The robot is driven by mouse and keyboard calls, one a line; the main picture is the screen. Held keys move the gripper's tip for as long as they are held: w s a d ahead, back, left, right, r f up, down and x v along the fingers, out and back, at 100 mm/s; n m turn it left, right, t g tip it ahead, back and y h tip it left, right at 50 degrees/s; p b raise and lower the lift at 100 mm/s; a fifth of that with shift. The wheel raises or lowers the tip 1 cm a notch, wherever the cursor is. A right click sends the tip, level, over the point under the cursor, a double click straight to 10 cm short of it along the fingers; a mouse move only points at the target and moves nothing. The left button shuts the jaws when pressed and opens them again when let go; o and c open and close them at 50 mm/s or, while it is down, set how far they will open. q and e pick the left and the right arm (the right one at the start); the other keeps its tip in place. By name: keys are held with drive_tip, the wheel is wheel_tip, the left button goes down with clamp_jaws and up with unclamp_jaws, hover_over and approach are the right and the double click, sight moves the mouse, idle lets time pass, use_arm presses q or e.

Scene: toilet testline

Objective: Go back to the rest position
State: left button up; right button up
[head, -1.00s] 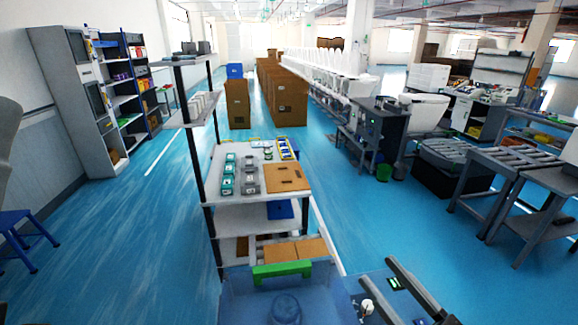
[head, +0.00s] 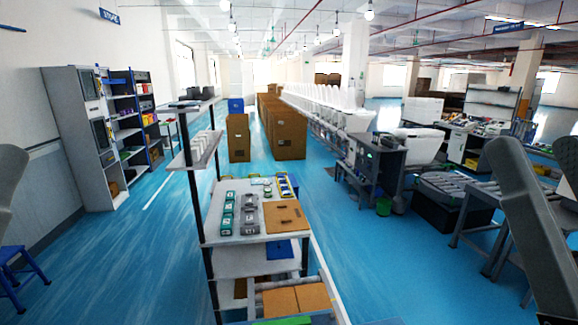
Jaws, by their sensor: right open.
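My right arm (head: 535,230) stands as a grey link along the right side of the head view. My right gripper is open, but its fingertips cannot be made out at the bottom right. It holds nothing that I can see. A grey rounded piece (head: 10,185) at the left edge looks like part of my left arm. My left gripper is not in view.
A shelved cart (head: 235,262) stands in front, with green and grey parts (head: 226,213) and a brown board (head: 285,216) on top. Cabinets (head: 85,140) line the left wall. Roller tables stand right. Blue floor is clear left of the cart.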

use_arm(q)
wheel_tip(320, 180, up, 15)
drive_tip(key=p, duration=1.2)
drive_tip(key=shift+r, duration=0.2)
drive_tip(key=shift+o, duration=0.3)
idle(0.5)
